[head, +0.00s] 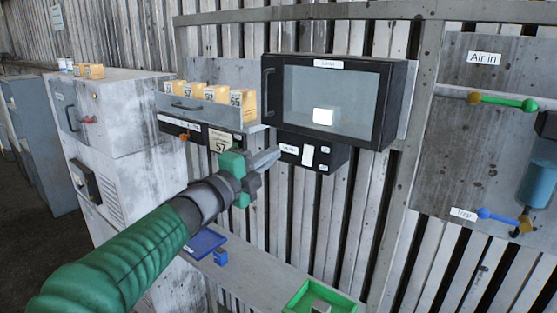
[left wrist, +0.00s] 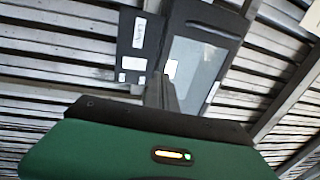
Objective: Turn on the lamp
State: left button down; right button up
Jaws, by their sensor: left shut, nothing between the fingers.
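The lamp box (head: 330,98) is a black-framed case with a clear front, labelled "Lamp", on the slatted wall. A bright white block (head: 326,116) sits inside; I cannot tell whether it is lit. Below it is a black switch panel (head: 298,164) with a pale upright switch (head: 308,155) and small labels. My left gripper (head: 268,159) is shut and empty, its fingertips just left of the panel; contact is unclear. In the left wrist view, the fingers (left wrist: 160,92) point toward the panel (left wrist: 126,52) and lamp box (left wrist: 192,65). My right gripper is not in view.
A tray (head: 205,112) of numbered yellow boxes stands left of the lamp box, with a "57" tag (head: 221,142) below. Grey cabinets (head: 110,120) stand at left. A green bin (head: 300,298) sits on the lower ledge. Pipe valves (head: 500,100) are at right.

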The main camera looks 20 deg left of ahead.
pick_arm(q)
jog(key=s+b, duration=0.1)
jog(key=s, duration=0.4)
notch_tip(320, 180, down, 31)
jog(key=s+a+n+g+y+b, duration=0.1)
jog(key=n+g+y+b, duration=0.25)
jog(key=n, duration=0.35)
jog(key=a+n+g+y+b, duration=0.2)
jog(key=n+g+y, duration=0.15)
jog(key=n, duration=0.45)
jog(key=s+d+f+n+g+b, duration=0.1)
jog(key=s+d+f+n+g, duration=0.1)
jog(key=s+f, duration=0.5)
jog(key=s+d+f+n+g+b, duration=0.1)
jog(key=s+f+n+g, duration=0.1)
jog(key=s+f+g, duration=0.2)
jog(key=s+d+f+n+g+b, duration=0.1)
jog(key=s+d+f+n+g, duration=0.1)
jog(key=s+f, duration=0.8)
notch_tip(320, 180, down, 4)
jog(key=shift+s+d+r+n+g, duration=0.2)
jog(key=shift+d+r+n+g, duration=0.1)
jog(key=shift+n+g, duration=0.15)
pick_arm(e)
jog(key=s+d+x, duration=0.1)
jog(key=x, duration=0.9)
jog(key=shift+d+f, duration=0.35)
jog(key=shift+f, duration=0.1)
